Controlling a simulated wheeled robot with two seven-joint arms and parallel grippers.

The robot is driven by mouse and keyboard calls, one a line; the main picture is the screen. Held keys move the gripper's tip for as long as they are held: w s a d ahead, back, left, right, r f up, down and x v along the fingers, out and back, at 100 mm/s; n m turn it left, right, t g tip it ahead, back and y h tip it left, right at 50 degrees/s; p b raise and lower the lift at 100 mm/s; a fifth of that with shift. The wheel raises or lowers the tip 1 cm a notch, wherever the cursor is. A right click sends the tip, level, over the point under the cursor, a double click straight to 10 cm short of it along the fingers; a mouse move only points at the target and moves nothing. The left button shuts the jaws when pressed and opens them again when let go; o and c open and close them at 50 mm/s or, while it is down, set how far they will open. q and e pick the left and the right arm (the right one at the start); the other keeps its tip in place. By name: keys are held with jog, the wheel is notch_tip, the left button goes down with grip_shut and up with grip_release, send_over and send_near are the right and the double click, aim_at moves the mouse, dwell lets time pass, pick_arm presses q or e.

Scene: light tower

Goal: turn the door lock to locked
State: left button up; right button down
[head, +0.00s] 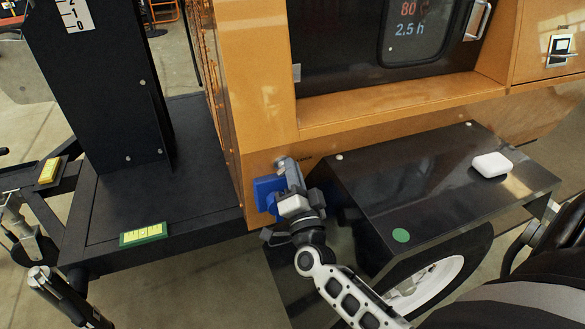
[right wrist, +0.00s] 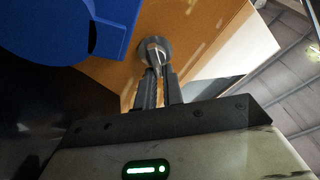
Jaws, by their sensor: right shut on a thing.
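The door lock is a round metal cylinder (right wrist: 150,50) with a small flat turn piece, set in the orange panel in the right wrist view. My right gripper (right wrist: 160,78) is shut on that turn piece, its two fingers close together on either side. In the head view my right gripper (head: 288,172) reaches the lower corner of the orange cabinet (head: 262,150), and it mostly hides the lock. The lock's exact angle is hard to tell.
A blue fitting (head: 268,188) sits right beside my right gripper on the cabinet. A black fender (head: 440,190) with a white box (head: 491,165) lies to the right. A black platform (head: 150,205) with a green-yellow level (head: 143,235) lies to the left.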

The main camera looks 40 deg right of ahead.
pick_arm(q)
jog(key=shift+a+r+t+p, duration=0.15)
jog(key=shift+r+p, duration=0.1)
jog(key=shift+r, duration=0.3)
jog(key=shift+a+r+t+p, duration=0.1)
jog(key=shift+r+t+p, duration=0.1)
jog(key=shift+r, duration=0.35)
pick_arm(e)
jog(key=m, duration=0.4)
jog(key=f+m+g, duration=0.1)
jog(key=m, duration=0.3)
jog(key=shift+a+f, duration=0.1)
jog(key=shift+f, duration=0.1)
jog(key=shift+g, duration=0.3)
pick_arm(q)
jog(key=shift+s, duration=0.1)
pick_arm(e)
jog(key=c, duration=1.6)
grip_release()
pick_arm(q)
jog(key=shift+a, duration=0.1)
pick_arm(e)
jog(key=shift+o, duration=0.4)
jog(key=shift+r, duration=0.1)
jog(key=v, duration=0.7)
jog(key=shift+s, duration=0.2)
jog(key=shift+a, duration=0.1)
